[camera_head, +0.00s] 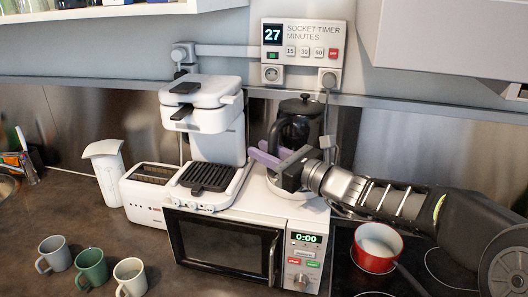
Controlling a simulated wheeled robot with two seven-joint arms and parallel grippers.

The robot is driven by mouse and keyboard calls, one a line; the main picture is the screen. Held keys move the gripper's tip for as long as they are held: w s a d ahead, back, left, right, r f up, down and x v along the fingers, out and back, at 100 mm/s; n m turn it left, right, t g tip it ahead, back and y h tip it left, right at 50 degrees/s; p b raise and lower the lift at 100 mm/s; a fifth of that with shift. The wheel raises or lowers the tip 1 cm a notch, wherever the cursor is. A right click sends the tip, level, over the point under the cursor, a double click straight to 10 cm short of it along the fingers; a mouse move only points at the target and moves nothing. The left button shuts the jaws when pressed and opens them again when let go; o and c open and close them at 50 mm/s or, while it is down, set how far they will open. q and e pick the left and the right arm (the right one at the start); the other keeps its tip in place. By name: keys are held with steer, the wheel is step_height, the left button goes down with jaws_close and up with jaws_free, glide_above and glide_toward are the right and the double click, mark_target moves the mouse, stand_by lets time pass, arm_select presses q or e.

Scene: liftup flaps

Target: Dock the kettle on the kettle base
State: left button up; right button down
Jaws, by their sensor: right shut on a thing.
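The kettle (296,127), dark and glassy with a black lid and knob, stands upright at the back above the microwave's right part. Its black handle curves down on its left side. My right gripper (264,155), with purple fingers, reaches in from the right in front of the kettle and is shut at the lower handle. The gripper body hides the kettle's lower part. A white rounded surface (262,190), which looks like the kettle base, shows below the gripper. I cannot tell whether the kettle touches it. My left gripper is not in view.
A white grill-like appliance (205,110) stands close left of the kettle, on the microwave (225,245). A toaster (147,190), white jug (106,172) and several mugs (92,267) stand left. A red pot (377,247) is under my right arm. A socket timer (303,52) hangs above.

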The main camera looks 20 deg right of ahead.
steer(key=shift+f, duration=0.15)
steer(key=c, duration=1.5)
jaws_free()
steer(key=shift+v, duration=1.15)
steer(key=v, duration=0.8)
steer(key=shift+s+d+f+p, duration=0.15)
steer(key=shift+s+p, duration=0.2)
steer(key=shift+s, duration=0.05)
